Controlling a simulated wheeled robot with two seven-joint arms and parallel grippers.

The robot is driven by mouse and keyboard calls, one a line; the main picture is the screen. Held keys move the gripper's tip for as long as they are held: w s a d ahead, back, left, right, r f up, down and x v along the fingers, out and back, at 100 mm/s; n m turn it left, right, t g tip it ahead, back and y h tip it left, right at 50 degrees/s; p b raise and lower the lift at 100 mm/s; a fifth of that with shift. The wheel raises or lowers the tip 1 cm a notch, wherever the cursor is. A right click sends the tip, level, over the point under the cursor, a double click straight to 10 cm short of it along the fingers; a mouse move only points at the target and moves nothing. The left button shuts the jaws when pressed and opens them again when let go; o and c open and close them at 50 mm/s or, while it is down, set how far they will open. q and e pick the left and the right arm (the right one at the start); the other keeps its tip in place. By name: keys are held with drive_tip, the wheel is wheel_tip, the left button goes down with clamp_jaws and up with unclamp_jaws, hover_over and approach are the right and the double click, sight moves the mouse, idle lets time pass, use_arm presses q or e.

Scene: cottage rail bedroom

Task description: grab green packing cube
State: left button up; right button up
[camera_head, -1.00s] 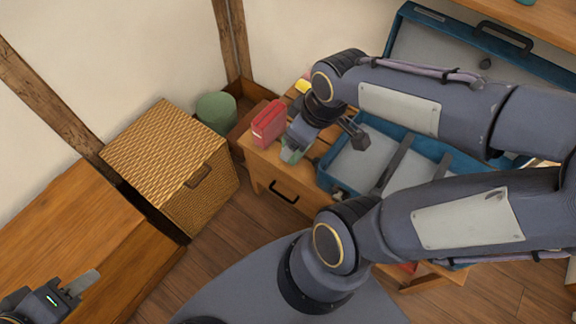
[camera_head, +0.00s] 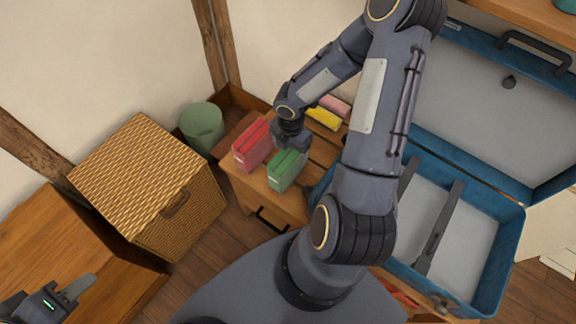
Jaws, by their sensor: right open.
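The green packing cube (camera_head: 286,171) stands upright on the wooden bench (camera_head: 245,187), just right of a red packing cube (camera_head: 252,146). My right gripper (camera_head: 291,147) is directly over the top far end of the green cube and points down. It is open; its fingers are mostly hidden behind its own body, so I cannot tell whether they touch the cube. My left gripper (camera_head: 68,290) is at the lower left, away from the cubes, with only one finger clearly showing.
An open blue suitcase (camera_head: 493,236) with dark straps lies to the right. A yellow cube (camera_head: 323,118) and a pink cube (camera_head: 335,104) lie behind my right arm. A wicker hamper (camera_head: 137,180) and a green bin (camera_head: 202,128) stand left of the bench.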

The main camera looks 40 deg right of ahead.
sight(288, 154)
drive_tip(key=f, duration=0.2)
drive_tip(key=f+b, duration=0.1)
drive_tip(key=f, duration=0.1)
drive_tip(key=shift+a, duration=0.4)
drive_tip(key=shift+f, duration=0.5)
drive_tip(key=c, duration=1.3)
drive_tip(key=shift+r, duration=0.1)
